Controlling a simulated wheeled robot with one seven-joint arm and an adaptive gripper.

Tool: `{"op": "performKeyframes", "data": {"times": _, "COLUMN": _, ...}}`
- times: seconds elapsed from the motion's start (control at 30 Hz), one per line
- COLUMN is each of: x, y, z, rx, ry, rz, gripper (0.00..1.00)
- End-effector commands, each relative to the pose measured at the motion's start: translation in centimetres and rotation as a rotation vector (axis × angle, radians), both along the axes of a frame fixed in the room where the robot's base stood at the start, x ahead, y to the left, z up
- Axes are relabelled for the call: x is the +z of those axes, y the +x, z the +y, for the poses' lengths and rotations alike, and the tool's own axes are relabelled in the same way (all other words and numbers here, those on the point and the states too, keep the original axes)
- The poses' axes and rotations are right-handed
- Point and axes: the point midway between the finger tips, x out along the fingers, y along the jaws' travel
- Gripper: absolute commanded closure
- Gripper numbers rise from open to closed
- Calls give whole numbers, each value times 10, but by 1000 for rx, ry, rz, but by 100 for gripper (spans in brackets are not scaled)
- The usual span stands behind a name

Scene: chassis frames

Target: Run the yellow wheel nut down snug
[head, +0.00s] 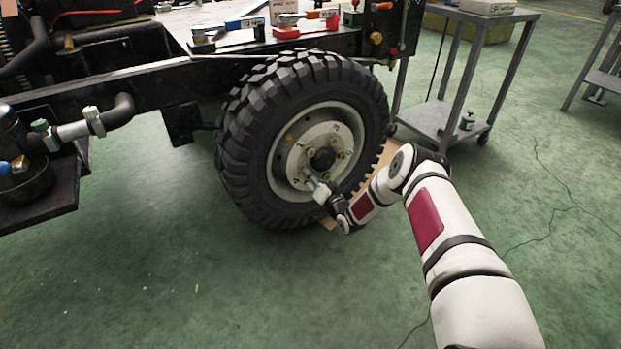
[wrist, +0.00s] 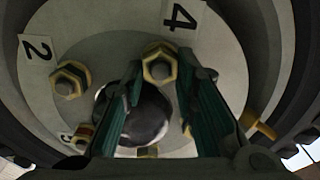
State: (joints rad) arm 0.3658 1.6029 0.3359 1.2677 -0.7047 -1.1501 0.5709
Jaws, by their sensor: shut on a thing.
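The yellow wheel nut (wrist: 160,65) sits on its stud by the label "4" (wrist: 180,15) on the wheel's pale hub plate. It has a yellow outer ring around a paler centre. My gripper (wrist: 160,72) has its two green-padded fingers on either side of this nut, shut on it. In the head view my gripper (head: 313,184) reaches the lower part of the hub (head: 300,160) of the black-tyred wheel (head: 243,150). There my fingers hide the nut.
Another yellowish nut (wrist: 70,79) stands by the label "2" (wrist: 38,48). A dark round hub cap (wrist: 148,118) shows between my fingers. The tyre surrounds the hub closely. A grey trolley (head: 440,118) stands to the right; the green floor in front is clear.

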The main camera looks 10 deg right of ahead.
Motion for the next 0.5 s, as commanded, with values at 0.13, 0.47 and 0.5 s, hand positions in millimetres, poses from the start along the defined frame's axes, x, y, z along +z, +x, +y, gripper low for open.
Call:
{"op": "performKeyframes", "data": {"times": 0.13, "x": -2, "y": -1, "z": -1, "rx": -2, "ry": 96, "rz": 34, "gripper": 100}}
{"op": "performKeyframes", "data": {"times": 0.47, "x": -2, "y": -1, "z": 0, "rx": -1, "ry": 121, "rz": 43, "gripper": 100}}
{"op": "performKeyframes", "data": {"times": 0.5, "x": -2, "y": -1, "z": 0, "rx": -1, "ry": 121, "rz": 43, "gripper": 71}}
